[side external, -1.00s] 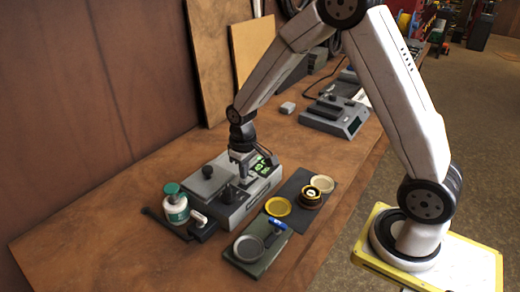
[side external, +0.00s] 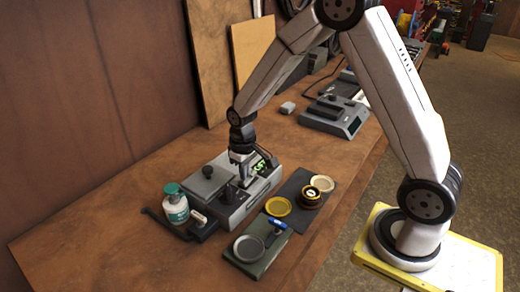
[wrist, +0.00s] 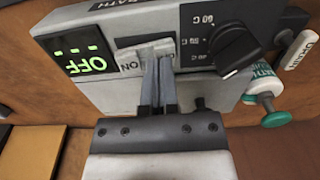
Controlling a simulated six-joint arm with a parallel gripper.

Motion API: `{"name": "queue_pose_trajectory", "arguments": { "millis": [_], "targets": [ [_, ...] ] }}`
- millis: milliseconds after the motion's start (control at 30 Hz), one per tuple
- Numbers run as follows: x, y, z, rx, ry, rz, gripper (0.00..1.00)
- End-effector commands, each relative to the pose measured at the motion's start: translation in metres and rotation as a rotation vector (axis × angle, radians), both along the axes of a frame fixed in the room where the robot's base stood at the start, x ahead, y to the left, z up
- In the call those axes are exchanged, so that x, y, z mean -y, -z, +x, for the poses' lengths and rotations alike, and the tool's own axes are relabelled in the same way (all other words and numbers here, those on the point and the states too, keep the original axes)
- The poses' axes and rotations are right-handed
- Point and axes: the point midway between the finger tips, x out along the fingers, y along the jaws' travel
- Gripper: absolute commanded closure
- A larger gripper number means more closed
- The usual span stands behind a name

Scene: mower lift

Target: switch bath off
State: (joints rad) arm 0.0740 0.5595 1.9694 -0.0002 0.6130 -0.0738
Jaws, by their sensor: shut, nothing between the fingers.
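A pale rocker switch (wrist: 130,61) marked ON sits right of the display, and a black dial (wrist: 236,48) is farther right. My gripper (wrist: 159,58) is shut and empty, with its fingertips at the switch and hiding part of it. I cannot tell whether they touch. It also shows above the bath panel (side external: 241,166).
A white bottle with a green cap (side external: 175,209) stands left of the bath. A green plate with a grey dish (side external: 248,248) and a dark mat with yellow and cream dishes (side external: 279,207) lie in front. Another grey device (side external: 336,118) stands behind, right.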

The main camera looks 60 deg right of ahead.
Motion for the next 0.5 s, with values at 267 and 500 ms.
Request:
{"name": "queue_pose_trajectory", "arguments": {
  "millis": [267,500],
  "targets": [
    [0.0,-0.016,0.0,0.002,0.0,0.0,1.0],
    [0.0,-0.029,0.0,0.002,0.0,0.0,1.0]
  ]
}}
